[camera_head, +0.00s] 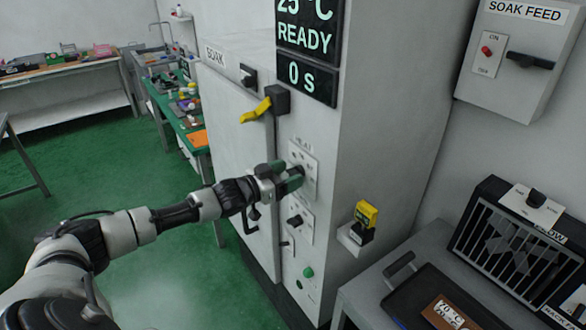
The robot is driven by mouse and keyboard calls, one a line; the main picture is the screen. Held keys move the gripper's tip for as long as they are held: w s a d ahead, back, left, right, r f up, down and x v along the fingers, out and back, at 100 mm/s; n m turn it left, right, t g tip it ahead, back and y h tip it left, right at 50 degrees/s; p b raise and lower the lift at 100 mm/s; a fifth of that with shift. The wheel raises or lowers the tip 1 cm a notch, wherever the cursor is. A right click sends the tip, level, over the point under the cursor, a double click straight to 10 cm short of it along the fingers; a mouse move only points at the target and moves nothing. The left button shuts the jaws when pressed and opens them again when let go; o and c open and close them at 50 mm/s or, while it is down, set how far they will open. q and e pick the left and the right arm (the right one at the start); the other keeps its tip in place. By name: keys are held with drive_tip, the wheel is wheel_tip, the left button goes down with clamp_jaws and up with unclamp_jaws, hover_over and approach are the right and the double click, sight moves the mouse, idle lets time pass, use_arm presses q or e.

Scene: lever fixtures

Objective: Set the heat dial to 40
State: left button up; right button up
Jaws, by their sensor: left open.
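The white HEAT plate (311,168) is on the front of the grey SOAK cabinet (375,120), below the dark display. My left gripper (294,177) is open, with its green-padded fingers right in front of this plate. The fingers hide the heat dial, so I cannot tell its setting or whether they touch it. The display (308,38) reads 25 °C, READY and 0 s. My right gripper is not in view.
A yellow handle (256,110) sticks out from the cabinet door above my gripper. Below the HEAT plate are another dark knob (295,220) and a green button (308,272). A SOAK FEED box (520,55) and a dark slatted unit (510,245) stand right.

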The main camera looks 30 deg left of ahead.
use_arm(q)
drive_tip(key=shift+x, duration=1.05)
drive_tip(key=shift+c, duration=0.4)
drive_tip(key=c, duration=0.8)
drive_tip(key=shift+c, duration=0.2)
drive_tip(key=m, duration=0.2)
drive_tip(key=m+b, duration=0.1)
drive_tip(key=m, duration=0.1)
drive_tip(key=shift+s+d+f+m, duration=0.1)
drive_tip(key=shift+d+m, duration=0.05)
drive_tip(key=shift+m, duration=0.15)
drive_tip(key=m+b, duration=0.1)
drive_tip(key=m, duration=0.3)
drive_tip(key=shift+d, duration=0.1)
drive_tip(key=shift+m, duration=0.3)
